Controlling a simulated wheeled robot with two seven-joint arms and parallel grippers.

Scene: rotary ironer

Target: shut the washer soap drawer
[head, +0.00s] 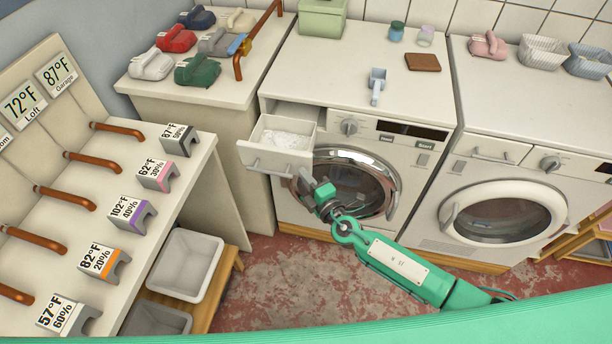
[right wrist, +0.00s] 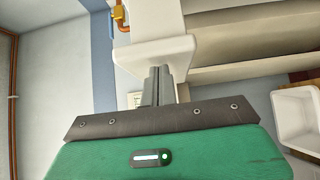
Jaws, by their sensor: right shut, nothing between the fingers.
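The washer's soap drawer (head: 281,154) is pulled out from the upper left of the washer (head: 356,124). White powder (head: 286,138) lies in it, and its front has a bar handle. My right gripper (head: 303,178) is shut and empty, at the lower right end of the drawer front. In the right wrist view, its fingers (right wrist: 160,78) are together, with their tips at a white panel (right wrist: 153,53) that looks like the drawer front. I cannot tell whether they touch it. My left gripper is not in view.
The washer's round door (head: 352,182) is just behind my right arm. A second machine (head: 500,205) stands to the right. A blue-grey scoop (head: 376,84) and a brown block (head: 422,62) lie on the washer top. A grey tub (head: 186,262) sits at lower left. The floor in front is open.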

